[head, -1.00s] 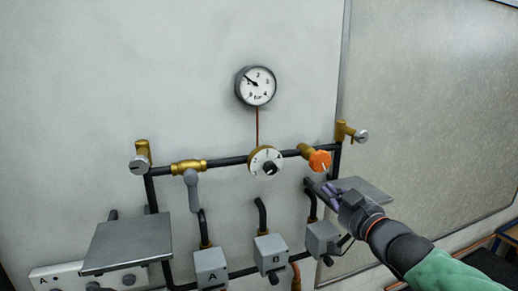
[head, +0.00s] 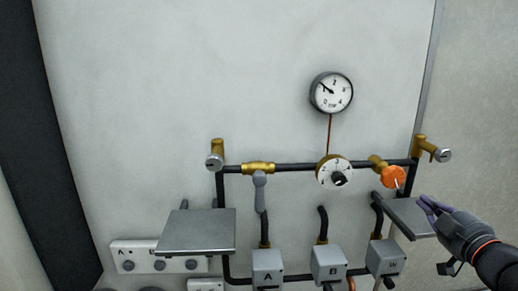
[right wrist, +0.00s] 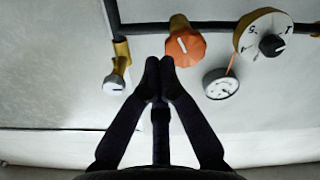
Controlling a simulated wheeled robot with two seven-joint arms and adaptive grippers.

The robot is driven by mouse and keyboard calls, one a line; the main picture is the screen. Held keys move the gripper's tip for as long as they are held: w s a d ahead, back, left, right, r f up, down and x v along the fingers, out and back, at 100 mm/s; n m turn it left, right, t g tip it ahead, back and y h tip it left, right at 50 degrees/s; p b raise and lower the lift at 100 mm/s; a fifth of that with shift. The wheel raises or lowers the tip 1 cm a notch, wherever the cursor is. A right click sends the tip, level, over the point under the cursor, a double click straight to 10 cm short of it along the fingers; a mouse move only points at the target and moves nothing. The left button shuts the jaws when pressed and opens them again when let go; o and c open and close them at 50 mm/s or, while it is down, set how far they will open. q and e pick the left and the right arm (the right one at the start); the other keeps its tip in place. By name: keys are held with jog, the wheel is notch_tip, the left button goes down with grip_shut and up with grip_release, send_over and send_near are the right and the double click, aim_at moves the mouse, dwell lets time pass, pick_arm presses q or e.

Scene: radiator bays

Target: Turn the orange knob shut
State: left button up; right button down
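The orange knob (head: 393,177) sits on a brass valve at the right part of the black pipe. Its white mark points roughly down in the head view. It also shows in the right wrist view (right wrist: 184,47), just beyond and right of my fingertips. My right gripper (head: 424,204) is to the lower right of the knob in the head view, apart from it. In the right wrist view, its two dark fingertips (right wrist: 160,68) meet with nothing visible between them. My left gripper is not in view.
A white dial (head: 333,172) with a black centre is left of the knob, below a pressure gauge (head: 331,92). A brass valve with a grey lever (head: 260,190) is further left. Grey boxes (head: 329,265) hang below. A metal shelf (head: 408,217) lies below my right gripper.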

jog(key=w, duration=0.2)
jog(key=w+b, duration=0.1)
jog(key=w, duration=0.2)
jog(key=shift+a+f, duration=0.15)
jog(key=shift+a, duration=0.05)
jog(key=shift+w+a, duration=0.1)
jog(key=shift+w, duration=0.75)
jog(key=shift+a+r, duration=0.15)
jog(key=shift+r, duration=0.1)
jog(key=shift+a+f, duration=0.4)
jog(key=shift+a, duration=0.05)
dwell(0.3)
jog(key=shift+s+a+f+b, duration=0.1)
jog(key=shift+a+b, duration=0.25)
jog(key=shift+s+a+r, duration=0.2)
jog(key=shift+a, duration=0.4)
dwell(0.4)
jog(key=shift+b, duration=0.3)
jog(key=shift+s+d+f+p, duration=0.1)
jog(key=shift+s+f+p, duration=0.2)
jog(key=shift+s, duration=0.65)
jog(key=shift+s+a+f+p, duration=0.1)
jog(key=shift+s+f+p, duration=0.2)
jog(key=shift+s, duration=0.65)
jog(key=shift+s+d+f+p, duration=0.1)
jog(key=shift+s+f+p, duration=0.15)
jog(key=shift+s, duration=0.7)
